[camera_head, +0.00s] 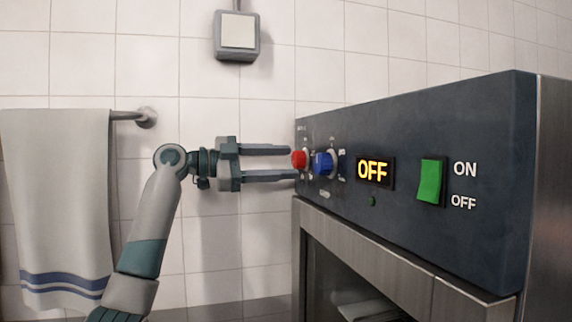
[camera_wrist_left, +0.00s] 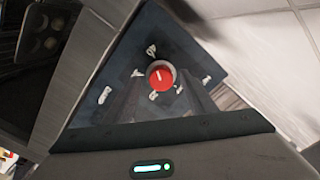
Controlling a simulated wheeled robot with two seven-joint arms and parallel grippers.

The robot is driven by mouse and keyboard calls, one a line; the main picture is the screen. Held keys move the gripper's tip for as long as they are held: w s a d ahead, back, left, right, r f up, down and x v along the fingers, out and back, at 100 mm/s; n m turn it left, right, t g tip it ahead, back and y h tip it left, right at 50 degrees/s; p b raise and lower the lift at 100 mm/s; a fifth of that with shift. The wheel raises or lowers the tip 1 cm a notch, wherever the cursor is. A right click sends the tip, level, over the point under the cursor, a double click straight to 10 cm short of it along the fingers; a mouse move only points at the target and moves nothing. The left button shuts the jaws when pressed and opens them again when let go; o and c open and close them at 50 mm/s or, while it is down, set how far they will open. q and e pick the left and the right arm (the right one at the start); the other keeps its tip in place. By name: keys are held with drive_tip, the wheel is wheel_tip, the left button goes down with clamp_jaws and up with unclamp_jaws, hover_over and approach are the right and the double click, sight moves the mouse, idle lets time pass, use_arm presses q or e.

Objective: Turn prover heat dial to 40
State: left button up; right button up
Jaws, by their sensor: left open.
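The prover's dark control panel (camera_head: 400,120) carries a red dial (camera_head: 299,159) at its left end and a blue dial (camera_head: 323,163) just right of it. In the left wrist view the red dial (camera_wrist_left: 161,76) faces me, with a short white pointer line and white marks around it, too small to read. My left gripper (camera_head: 294,162) is open and level, its fingers pointing right at the panel, one above and one below the red dial. In the left wrist view the dial lies between the fingers; contact is unclear. My right gripper is out of view.
The prover display (camera_head: 375,170) reads OFF in yellow. A green switch (camera_head: 430,181) sits beside ON and OFF labels. A striped towel (camera_head: 60,200) hangs on a rail (camera_head: 146,117) at left. A wall box (camera_head: 237,36) is above. The glass door (camera_head: 350,265) is below the panel.

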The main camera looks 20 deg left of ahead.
use_arm(q)
drive_tip(key=v, duration=0.6)
drive_tip(key=shift+b, duration=0.35)
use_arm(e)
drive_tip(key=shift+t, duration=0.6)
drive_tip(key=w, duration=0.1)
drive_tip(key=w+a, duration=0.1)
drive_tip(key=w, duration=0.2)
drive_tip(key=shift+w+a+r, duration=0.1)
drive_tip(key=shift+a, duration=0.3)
use_arm(q)
drive_tip(key=shift+f, duration=0.1)
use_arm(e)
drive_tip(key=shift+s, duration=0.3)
